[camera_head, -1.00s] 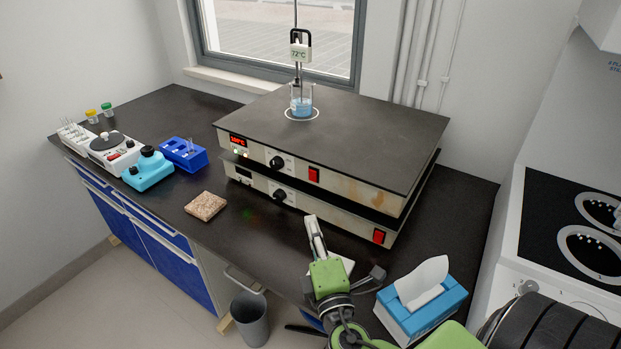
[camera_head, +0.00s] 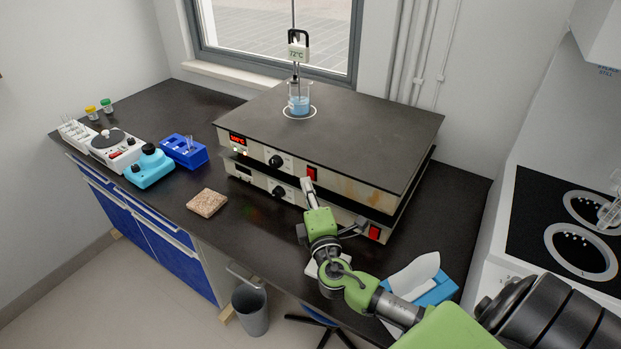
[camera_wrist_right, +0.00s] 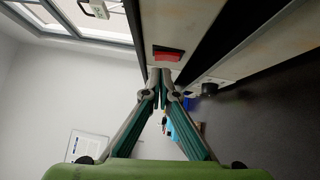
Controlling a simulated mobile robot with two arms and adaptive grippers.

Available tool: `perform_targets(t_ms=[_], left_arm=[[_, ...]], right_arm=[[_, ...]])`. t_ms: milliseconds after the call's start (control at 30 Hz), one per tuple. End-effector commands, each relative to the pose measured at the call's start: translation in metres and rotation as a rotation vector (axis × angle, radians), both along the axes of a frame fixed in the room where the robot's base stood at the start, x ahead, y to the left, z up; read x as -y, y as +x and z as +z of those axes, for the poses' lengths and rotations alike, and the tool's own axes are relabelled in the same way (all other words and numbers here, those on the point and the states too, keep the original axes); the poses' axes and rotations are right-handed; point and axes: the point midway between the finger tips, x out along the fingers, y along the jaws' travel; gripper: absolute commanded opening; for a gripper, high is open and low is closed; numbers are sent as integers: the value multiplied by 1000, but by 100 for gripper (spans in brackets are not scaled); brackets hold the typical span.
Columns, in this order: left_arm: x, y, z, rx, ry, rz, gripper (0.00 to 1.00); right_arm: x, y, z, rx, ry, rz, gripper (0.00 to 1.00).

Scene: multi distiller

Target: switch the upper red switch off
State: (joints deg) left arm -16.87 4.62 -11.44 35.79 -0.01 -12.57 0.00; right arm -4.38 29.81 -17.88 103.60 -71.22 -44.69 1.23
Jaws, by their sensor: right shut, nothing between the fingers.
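Two hot plates are stacked on the dark bench. The upper hot plate (camera_head: 345,190) has a lit red display and a red switch. This upper red switch (camera_head: 311,174) also shows in the right wrist view (camera_wrist_right: 168,53), just beyond the fingertips. The lower hot plate (camera_head: 350,216) has its own red switch (camera_head: 375,233). My right gripper (camera_head: 306,182) is shut and empty, with its tips at or just below the upper switch; it also shows in the right wrist view (camera_wrist_right: 162,76). I cannot tell whether it touches the switch. My left gripper is not in view.
A beaker of blue liquid (camera_head: 299,103) with a thermometer stands on the upper plate. A blue tissue box (camera_head: 438,290) sits at the right, partly behind my arm. A cork pad (camera_head: 207,203) and blue rack (camera_head: 184,152) lie left.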

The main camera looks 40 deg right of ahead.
Motion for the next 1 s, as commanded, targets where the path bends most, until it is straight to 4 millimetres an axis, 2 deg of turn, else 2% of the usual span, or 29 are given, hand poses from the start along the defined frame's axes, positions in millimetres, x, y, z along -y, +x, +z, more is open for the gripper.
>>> perform_targets(t_ms=[200,500,667,767,833,1000], left_arm=[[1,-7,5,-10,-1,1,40],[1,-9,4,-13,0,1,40],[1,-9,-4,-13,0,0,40],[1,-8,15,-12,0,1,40],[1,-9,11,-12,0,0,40],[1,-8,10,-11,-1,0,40]], right_arm=[[13,6,2,0,1,1,0],[14,6,2,0,1,0,0],[20,8,2,3,3,-1,0],[24,9,14,-23,57,-3,0],[25,9,8,-28,66,-3,0],[24,10,7,-26,64,-2,0]])
